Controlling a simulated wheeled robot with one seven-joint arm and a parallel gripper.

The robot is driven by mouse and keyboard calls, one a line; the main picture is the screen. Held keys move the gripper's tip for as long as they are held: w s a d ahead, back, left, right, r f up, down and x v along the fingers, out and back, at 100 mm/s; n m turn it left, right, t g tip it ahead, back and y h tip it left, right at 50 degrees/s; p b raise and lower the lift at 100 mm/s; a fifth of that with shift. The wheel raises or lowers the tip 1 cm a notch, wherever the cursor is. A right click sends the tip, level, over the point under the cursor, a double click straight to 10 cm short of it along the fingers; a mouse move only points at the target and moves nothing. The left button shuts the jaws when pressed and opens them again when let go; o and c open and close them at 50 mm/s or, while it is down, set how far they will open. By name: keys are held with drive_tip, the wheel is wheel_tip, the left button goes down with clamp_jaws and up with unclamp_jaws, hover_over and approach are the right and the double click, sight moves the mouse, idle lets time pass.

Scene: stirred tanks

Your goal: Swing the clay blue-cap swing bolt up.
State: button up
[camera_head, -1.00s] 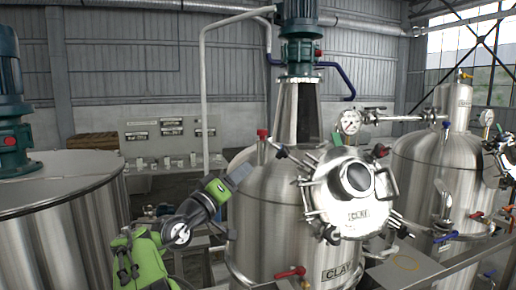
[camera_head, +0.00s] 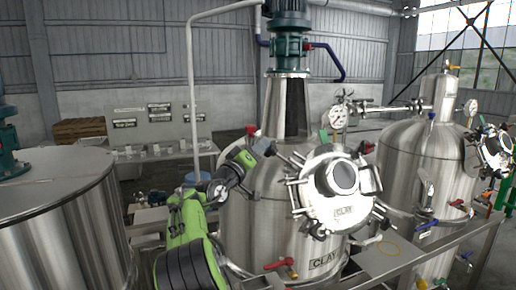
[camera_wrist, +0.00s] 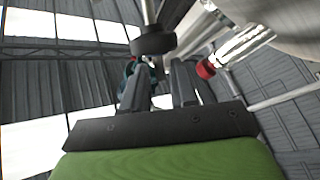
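The clay tank (camera_head: 245,225) stands in the middle of the head view, with its round hatch (camera_head: 318,205) marked CLAY. Swing bolts ring the hatch. One bolt at its upper left sticks outward and ends in a dark cap (camera_head: 271,149); I cannot tell for sure that it is blue. My gripper (camera_head: 262,147) is right beside this cap. In the wrist view a black round cap (camera_wrist: 153,40) on a rod is just beyond the tips of my gripper (camera_wrist: 160,72). The two fingers are apart, with nothing seen between them. Whether they touch the cap is unclear.
A red cap (camera_head: 251,131) stands behind my gripper and also shows in the wrist view (camera_wrist: 205,68). A green cap (camera_head: 323,136) and a pressure gauge (camera_head: 338,113) are above the hatch. Another tank (camera_head: 60,220) is at left, and one (camera_head: 405,160) at right.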

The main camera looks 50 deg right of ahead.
clamp_jaws()
idle(1.2)
